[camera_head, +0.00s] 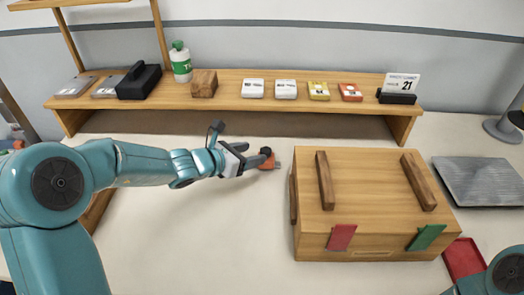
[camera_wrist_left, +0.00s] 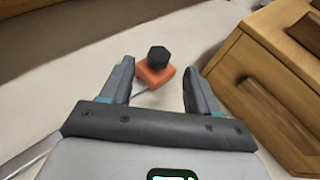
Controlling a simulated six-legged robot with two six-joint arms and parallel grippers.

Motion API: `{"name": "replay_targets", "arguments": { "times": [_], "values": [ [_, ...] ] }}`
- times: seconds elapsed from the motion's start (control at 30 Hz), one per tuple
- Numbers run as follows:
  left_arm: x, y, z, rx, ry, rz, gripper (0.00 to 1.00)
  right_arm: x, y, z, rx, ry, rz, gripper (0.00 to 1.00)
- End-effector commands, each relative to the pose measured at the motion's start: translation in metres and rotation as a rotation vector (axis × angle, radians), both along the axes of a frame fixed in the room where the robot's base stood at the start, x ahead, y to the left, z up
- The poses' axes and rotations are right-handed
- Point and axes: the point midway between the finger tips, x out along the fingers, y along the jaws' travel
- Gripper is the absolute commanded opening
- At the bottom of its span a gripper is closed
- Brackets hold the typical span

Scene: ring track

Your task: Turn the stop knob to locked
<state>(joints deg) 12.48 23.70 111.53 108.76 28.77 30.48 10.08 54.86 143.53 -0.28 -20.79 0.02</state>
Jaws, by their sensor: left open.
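The stop knob (camera_head: 266,151) is a black cap on a small orange base (camera_head: 270,164), on the white table left of the wooden box. In the left wrist view the black hexagonal knob (camera_wrist_left: 157,57) stands on its orange base (camera_wrist_left: 152,77). My left gripper (camera_head: 250,159) reaches it from the left and is open. In the left wrist view the knob shows between the two spread fingers, a little beyond their tips; I see no contact. My right gripper is out of view. I cannot read any lock mark on the knob.
The wooden box (camera_head: 372,232) with two dark bars and red and green tabs stands close right of the knob. A wooden shelf (camera_head: 225,98) with small packs and a bottle runs behind.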

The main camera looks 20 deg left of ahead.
Motion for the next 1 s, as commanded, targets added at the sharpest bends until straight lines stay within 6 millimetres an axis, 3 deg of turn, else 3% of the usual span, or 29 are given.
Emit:
{"name": "replay_targets", "arguments": {
  "times": [0.1,0.3,0.63,0.67,0.8,0.83,1.0],
  "values": [
    [0.020,-0.012,-0.010,-0.002,0.001,-0.002,0.61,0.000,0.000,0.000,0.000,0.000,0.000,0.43],
    [0.040,-0.021,-0.017,0.000,0.000,-0.001,0.61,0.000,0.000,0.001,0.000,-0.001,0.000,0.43],
    [0.044,-0.023,-0.019,0.000,0.000,0.000,0.61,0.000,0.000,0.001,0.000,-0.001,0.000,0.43],
    [0.044,-0.023,-0.019,0.000,0.000,0.000,0.54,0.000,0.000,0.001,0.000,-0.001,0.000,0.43],
    [0.044,-0.022,-0.019,0.000,-0.001,0.000,0.09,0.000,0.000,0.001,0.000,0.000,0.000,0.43],
    [0.044,-0.022,-0.019,0.000,-0.001,0.000,0.05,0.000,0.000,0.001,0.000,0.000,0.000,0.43],
    [0.044,-0.022,-0.018,-0.001,0.000,-0.004,0.05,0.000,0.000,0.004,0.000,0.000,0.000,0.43]
  ]
}}
